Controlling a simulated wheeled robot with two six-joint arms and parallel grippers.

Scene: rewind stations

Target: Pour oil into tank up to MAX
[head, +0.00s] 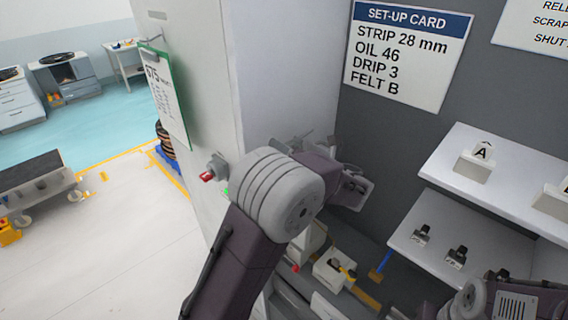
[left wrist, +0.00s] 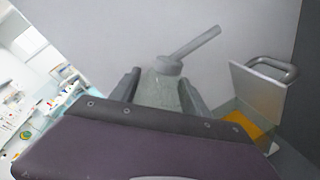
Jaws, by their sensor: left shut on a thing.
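In the left wrist view my left gripper (left wrist: 163,80) is shut on a grey oil can (left wrist: 160,92). The can's spout slants up to the right. To the right of the can is a metal box (left wrist: 258,92) with a raised lid and a bar handle; yellow-orange shows inside. It looks like the tank, but no MAX mark or clear oil level shows. In the head view my left arm reaches across the middle and its wrist hides most of the gripper and can. Part of my right arm shows at bottom right; its fingertips do not.
A set-up card (head: 408,52) on the grey wall reads "OIL 46". White shelves (head: 440,165) stand at right with small dark parts. A pale block (head: 333,270) and a blue-handled tool (head: 380,264) lie below my left wrist. A white cabinet wall (head: 285,70) stands close behind it.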

